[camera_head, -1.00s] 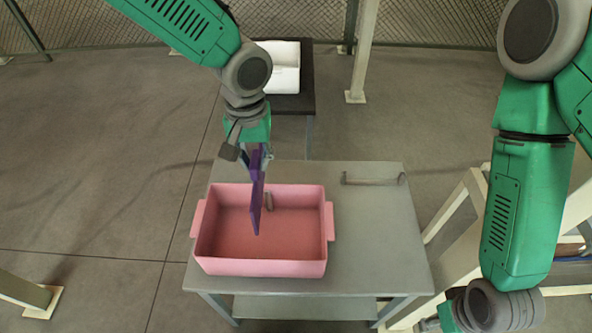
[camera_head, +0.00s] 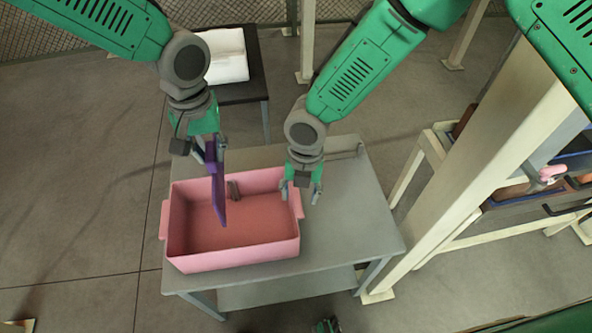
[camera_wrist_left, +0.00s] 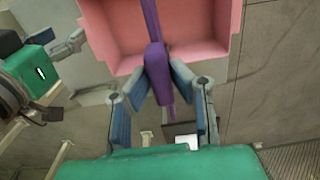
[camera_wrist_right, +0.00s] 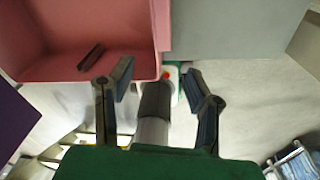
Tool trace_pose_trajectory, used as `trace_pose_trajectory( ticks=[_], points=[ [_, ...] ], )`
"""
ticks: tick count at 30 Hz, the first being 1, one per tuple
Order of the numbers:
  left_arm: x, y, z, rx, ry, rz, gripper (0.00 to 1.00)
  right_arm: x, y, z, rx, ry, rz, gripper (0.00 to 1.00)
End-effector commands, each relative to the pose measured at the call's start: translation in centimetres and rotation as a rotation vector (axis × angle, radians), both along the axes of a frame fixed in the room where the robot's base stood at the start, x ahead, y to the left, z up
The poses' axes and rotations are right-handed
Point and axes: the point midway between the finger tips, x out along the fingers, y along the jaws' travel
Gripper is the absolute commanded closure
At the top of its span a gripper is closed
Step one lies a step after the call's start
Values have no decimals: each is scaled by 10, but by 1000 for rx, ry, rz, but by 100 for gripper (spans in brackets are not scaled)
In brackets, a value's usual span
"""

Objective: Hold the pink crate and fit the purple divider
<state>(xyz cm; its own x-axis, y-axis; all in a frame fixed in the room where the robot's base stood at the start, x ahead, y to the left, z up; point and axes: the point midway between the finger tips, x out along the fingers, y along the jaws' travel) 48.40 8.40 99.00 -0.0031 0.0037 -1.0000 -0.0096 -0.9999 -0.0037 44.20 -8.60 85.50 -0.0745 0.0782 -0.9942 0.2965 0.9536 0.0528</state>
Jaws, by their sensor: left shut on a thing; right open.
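The pink crate (camera_head: 235,255) stands on the grey table, open at the top, with a handle tab on each side. My left gripper (camera_head: 212,150) is shut on the purple divider (camera_head: 219,190) and holds it upright over the crate; its lower end overlaps the crate's inside in the head view. The divider also shows between the fingers in the left wrist view (camera_wrist_left: 157,70). My right gripper (camera_head: 302,192) is open and empty at the crate's right tab. In the right wrist view the crate wall (camera_wrist_right: 135,30) is just beyond its fingers. I cannot tell whether they touch it.
The grey table (camera_head: 350,220) has free room to the right of the crate. A dark stand (camera_head: 240,90) with white papers (camera_head: 226,55) is behind. A pale frame (camera_head: 480,170) with shelves stands at the right.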

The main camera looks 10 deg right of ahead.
Motion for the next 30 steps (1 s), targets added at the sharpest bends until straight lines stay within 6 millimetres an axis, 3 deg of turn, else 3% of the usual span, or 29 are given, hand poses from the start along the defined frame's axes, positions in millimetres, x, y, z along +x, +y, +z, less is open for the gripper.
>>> trace_pose_trajectory(
  ticks=[3,10,24,30],
  points=[
    [0,0,0,0,-1,0,100,26,2,16,-35,-55,175,55],
    [0,0,0,0,-1,0,100,42,1,18,-68,-84,292,55],
    [0,0,0,0,-1,0,100,40,2,-64,-66,-83,290,55],
    [0,0,1,0,-1,0,100,41,2,-87,-66,-84,289,55]
  ],
)
